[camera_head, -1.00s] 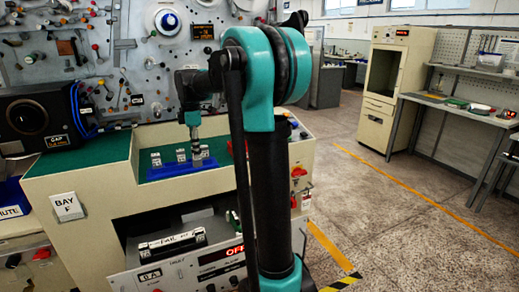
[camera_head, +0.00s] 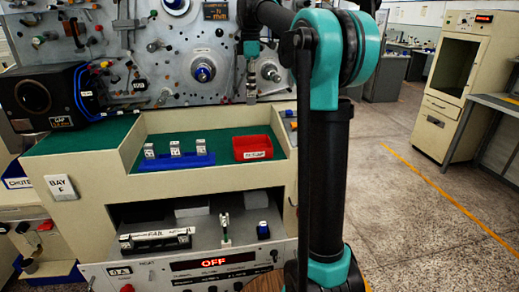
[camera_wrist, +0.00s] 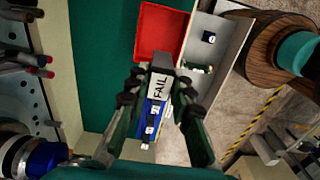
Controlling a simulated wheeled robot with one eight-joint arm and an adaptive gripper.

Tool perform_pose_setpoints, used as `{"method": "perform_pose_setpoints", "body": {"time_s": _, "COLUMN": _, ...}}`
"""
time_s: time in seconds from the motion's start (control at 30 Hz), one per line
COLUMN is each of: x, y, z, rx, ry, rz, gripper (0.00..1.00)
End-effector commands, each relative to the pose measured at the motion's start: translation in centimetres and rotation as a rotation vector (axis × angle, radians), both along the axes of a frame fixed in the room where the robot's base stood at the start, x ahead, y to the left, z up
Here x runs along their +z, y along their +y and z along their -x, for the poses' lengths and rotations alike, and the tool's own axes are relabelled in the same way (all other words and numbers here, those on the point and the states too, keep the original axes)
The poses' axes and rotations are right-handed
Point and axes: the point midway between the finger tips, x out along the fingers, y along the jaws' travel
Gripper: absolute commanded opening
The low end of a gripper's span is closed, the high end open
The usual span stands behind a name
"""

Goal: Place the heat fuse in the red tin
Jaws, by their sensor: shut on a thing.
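My gripper (camera_head: 251,88) hangs in the air in front of the grey machine panel, above the back of the bench top. In the wrist view its fingers (camera_wrist: 160,82) are shut on a pale block (camera_wrist: 160,88) with a label that seems to read FAIL. I cannot tell whether this is the heat fuse. The red tin (camera_head: 243,141) sits on the green bench surface, below my gripper in the picture, and shows empty at the top of the wrist view (camera_wrist: 160,32). The blue rack (camera_head: 178,160) left of the tin holds three white labelled blocks.
A raised cream wall (camera_head: 128,150) edges the green recess. A black box (camera_head: 42,100) with blue cables stands at the left. The shelf below holds a black tray (camera_head: 157,243) labelled FAIL, a small green-and-white part (camera_head: 225,230) and a blue-capped part (camera_head: 263,230).

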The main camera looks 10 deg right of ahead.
Motion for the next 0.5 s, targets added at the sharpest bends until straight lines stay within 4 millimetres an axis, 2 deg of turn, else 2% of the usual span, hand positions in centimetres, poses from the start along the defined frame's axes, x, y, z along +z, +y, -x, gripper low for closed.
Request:
{"method": "perform_pose_setpoints", "body": {"time_s": 0.17, "x": -2.4, "y": 0.0, "z": 0.0, "rx": 0.000, "ry": 0.000, "rz": 0.000, "gripper": 0.00}}
{"method": "perform_pose_setpoints", "body": {"time_s": 0.5, "x": -10.7, "y": 0.0, "z": 0.0, "rx": 0.000, "ry": 0.000, "rz": 0.000, "gripper": 0.00}}
